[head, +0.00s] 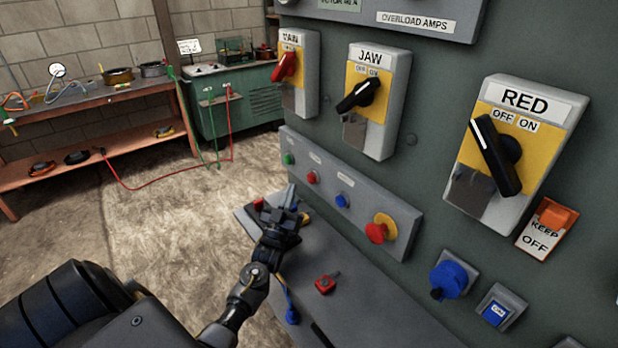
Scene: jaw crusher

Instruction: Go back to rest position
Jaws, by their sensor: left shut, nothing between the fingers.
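My left gripper (291,194) is shut and empty. It is above the far end of the grey ledge (375,312), in front of the small button strip and apart from the rotary switches. The control panel (425,150) carries a red MAIN switch (285,67), a black JAW switch (358,95) and a black RED switch (495,155). The RED handle's white mark points up-left, toward OFF. The JAW and MAIN handles slant up to the right. My right gripper is not in view.
A red tag-like item (326,284) and a blue item (291,308) lie on the ledge. A red mushroom button (380,229) and a blue knob (450,279) stick out from the panel. A wooden bench (90,101) and green cabinet (243,97) stand behind open floor (160,215).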

